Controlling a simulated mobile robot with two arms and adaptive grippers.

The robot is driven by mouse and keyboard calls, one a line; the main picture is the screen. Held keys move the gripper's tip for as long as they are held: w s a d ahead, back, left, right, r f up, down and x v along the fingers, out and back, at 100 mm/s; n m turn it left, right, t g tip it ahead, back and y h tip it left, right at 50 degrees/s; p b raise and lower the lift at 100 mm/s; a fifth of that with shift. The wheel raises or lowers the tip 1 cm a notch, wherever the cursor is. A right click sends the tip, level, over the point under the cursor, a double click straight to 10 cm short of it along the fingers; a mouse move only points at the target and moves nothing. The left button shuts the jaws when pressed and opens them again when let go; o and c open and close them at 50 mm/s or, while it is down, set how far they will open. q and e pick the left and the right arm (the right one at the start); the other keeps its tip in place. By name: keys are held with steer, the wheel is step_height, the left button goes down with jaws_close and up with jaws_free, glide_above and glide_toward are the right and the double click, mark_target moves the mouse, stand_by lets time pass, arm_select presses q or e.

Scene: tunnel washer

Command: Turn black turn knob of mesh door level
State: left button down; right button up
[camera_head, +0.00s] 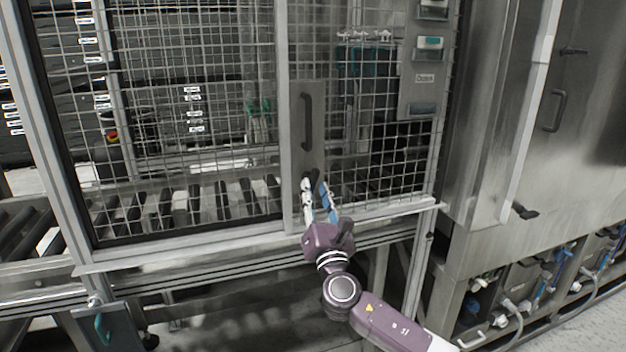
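My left gripper is out of view.
A black pull handle (306,121) is on the plate above the knob. A metal ledge (250,240) runs below the mesh. Rollers (195,205) lie behind the mesh. A control box (424,75) hangs at upper right, and steel cabinets (500,120) stand to the right.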

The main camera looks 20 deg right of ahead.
mark_target(314, 185)
steer(key=shift+x, duration=1.9)
jaws_close()
